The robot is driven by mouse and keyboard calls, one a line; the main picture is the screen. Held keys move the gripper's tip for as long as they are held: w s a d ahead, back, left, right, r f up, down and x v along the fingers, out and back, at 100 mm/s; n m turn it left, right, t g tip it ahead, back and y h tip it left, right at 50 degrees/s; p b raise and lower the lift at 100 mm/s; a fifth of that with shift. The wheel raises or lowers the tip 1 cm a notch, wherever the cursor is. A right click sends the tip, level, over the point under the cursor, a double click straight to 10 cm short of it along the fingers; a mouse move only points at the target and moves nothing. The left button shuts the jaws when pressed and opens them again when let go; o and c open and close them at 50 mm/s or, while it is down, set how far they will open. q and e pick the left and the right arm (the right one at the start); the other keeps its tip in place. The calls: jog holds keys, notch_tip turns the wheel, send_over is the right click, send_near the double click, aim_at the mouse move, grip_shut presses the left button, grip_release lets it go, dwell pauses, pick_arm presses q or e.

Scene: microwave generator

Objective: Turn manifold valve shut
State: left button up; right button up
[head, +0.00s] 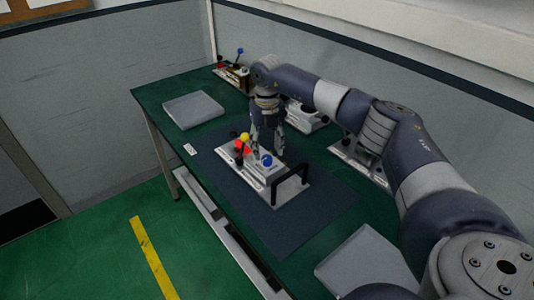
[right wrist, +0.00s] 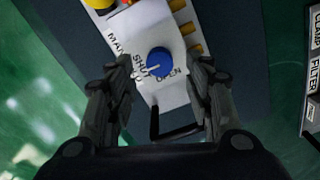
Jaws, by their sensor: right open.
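The manifold (head: 262,172) is a pale block with a blue round valve knob (head: 267,160), a yellow ball, a red part and a black handle. In the right wrist view the blue knob (right wrist: 160,60) has a white pointer mark toward its lower left, near the printed SHUT; OPEN is printed at lower right. My right gripper (head: 267,150) points down over the manifold. In the wrist view its open fingers (right wrist: 158,72) stand on either side of the knob, apart from it. My left gripper is not in view.
The manifold stands on a dark mat (head: 312,213) on a green bench. Grey trays lie at the back left (head: 193,109) and front right (head: 365,262). Other devices (head: 238,72) stand along the wall. Brass fittings (right wrist: 187,28) stick out beside the knob. The black handle (right wrist: 175,134) lies between the fingers.

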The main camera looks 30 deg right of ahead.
aim_at(267, 158)
notch_tip(267, 158, up, 9)
jog(key=shift+a+f, duration=0.1)
jog(key=shift+f, duration=0.1)
dwell(0.6)
